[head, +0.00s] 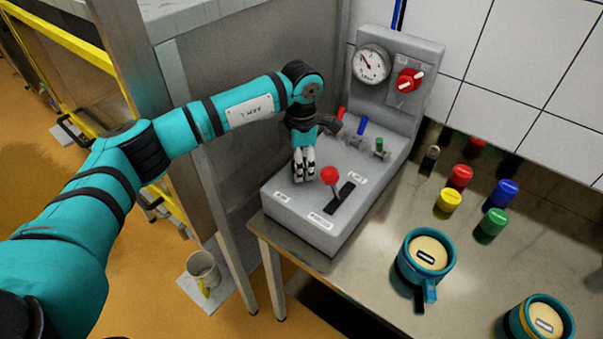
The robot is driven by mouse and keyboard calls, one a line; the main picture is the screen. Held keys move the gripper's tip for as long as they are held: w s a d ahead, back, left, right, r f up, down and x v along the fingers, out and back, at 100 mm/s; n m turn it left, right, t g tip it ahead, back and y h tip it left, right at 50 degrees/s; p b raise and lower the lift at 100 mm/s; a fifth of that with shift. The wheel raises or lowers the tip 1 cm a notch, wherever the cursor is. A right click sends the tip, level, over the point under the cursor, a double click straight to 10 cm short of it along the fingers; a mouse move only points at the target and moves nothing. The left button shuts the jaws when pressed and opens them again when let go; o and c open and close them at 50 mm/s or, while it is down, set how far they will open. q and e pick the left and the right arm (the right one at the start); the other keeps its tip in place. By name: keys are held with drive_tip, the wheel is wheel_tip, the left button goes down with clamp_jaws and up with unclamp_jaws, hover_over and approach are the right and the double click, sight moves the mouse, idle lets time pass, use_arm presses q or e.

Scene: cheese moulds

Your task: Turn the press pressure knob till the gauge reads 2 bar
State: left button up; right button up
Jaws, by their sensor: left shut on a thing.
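The round white gauge (371,63) is on the upright panel of the grey press console (285,222). Its dark needle points to the upper left, and its figures are too small to read. The red knob (405,81) with a white bar is to the right of the gauge, and nothing touches it. My left gripper (304,175) points down over the console's lower deck, below and left of the gauge and knob. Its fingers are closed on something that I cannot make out. My right gripper is not in view.
A red-ball lever (330,175) is close beside my left gripper. Small red, blue (362,126) and green (379,145) handles stand behind it.

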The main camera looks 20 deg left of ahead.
use_arm(q)
drive_tip(key=m+b, duration=0.3)
drive_tip(key=shift+f, duration=0.1)
drive_tip(key=shift+m+b, duration=0.7)
drive_tip(key=shift+m, duration=0.4)
drive_tip(key=shift+r, duration=0.2)
drive_tip(key=o, duration=1.2)
wheel_tip(320, 180, up, 12)
